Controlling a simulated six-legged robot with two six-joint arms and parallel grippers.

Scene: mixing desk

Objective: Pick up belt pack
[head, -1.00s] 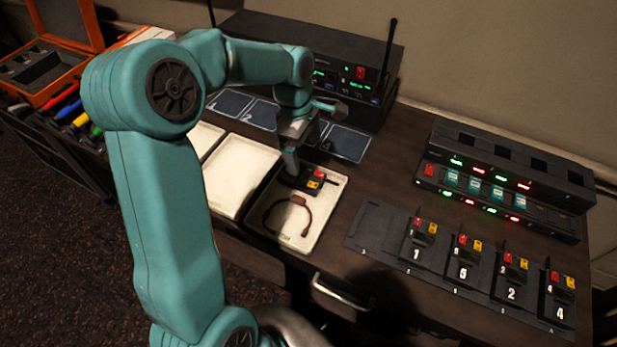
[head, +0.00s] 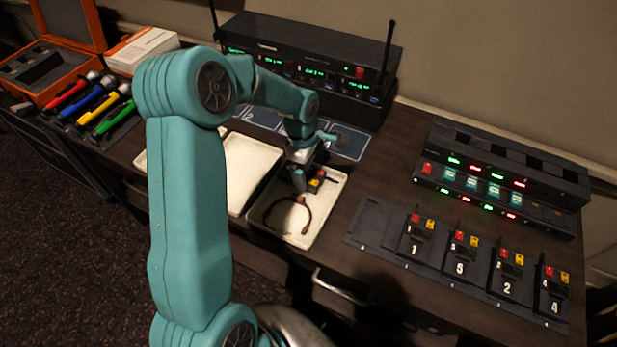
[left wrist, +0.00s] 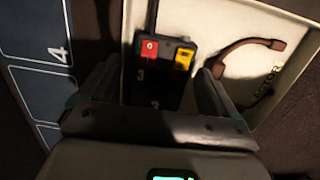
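The belt pack (head: 317,181) is black, with a red and a yellow block on top. It lies in the right-hand cream tray (head: 325,222). In the left wrist view the belt pack (left wrist: 157,72) shows the number 3. My left gripper (head: 299,182) is low over this tray and partly hides the pack. In the left wrist view its two fingers (left wrist: 160,78) are spread, one on each side of the pack, with gaps visible. I cannot tell how far down they reach. My right gripper is not in view.
A brown cable loop (head: 290,217) lies in the same tray. An empty-looking cream tray (head: 250,172) is beside it. Behind stands a black rack unit with antennas (head: 310,60). To the right are a charger (head: 500,185) and a dark mat (head: 372,225) with several numbered packs.

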